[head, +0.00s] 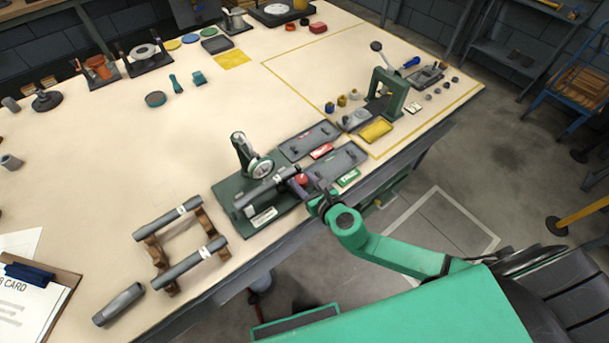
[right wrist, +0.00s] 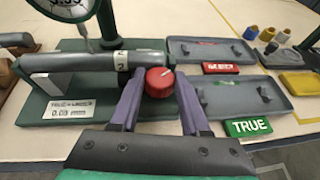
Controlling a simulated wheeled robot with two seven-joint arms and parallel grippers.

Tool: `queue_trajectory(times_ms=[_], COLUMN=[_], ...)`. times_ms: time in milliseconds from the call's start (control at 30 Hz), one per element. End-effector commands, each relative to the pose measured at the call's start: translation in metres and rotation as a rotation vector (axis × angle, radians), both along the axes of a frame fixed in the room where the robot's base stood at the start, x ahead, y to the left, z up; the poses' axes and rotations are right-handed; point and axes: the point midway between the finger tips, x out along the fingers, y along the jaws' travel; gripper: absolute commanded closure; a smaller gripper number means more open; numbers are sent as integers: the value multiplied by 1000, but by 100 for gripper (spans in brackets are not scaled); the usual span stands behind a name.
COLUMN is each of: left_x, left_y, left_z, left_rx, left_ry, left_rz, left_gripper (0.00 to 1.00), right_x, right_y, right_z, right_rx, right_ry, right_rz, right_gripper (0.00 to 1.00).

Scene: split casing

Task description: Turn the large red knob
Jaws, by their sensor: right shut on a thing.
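The large red knob (head: 302,178) sits at the right end of a grey cylinder (head: 268,187) on a green gauge fixture (head: 239,213). In the right wrist view the red knob (right wrist: 160,82) shows a pale pointer line and lies between the two purple fingers. My right gripper (right wrist: 161,90) is shut on the knob, one finger on each side. In the head view my right gripper (head: 300,184) reaches the fixture from the front right. A dial gauge (head: 262,168) stands on the fixture behind the cylinder. My left gripper is not in view.
Two grey trays (head: 310,140) (head: 338,161) lie right of the fixture, with a red label (right wrist: 220,68) and a green TRUE label (right wrist: 248,127). A wooden rack (head: 197,225) holding grey cylinders stands to the left. The table's middle is largely clear.

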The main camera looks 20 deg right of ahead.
Motion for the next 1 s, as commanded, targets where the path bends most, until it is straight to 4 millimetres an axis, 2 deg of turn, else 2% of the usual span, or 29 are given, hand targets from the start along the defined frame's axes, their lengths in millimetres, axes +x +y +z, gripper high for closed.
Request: queue_trajectory(times_ms=[33, 100, 500, 1000], left_x=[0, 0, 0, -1], left_y=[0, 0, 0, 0], left_z=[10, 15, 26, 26], left_rx=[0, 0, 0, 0], left_ry=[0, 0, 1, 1], left_rz=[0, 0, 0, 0], left_gripper=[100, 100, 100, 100], right_x=[0, 0, 0, 1], right_y=[2, 3, 5, 5], right_z=[6, 5, 2, 1], right_rx=[4, 5, 2, 0], right_ry=[1, 1, -1, -3], right_rz=[-34, -85, -301, -340], right_gripper=[100, 100, 100, 100])
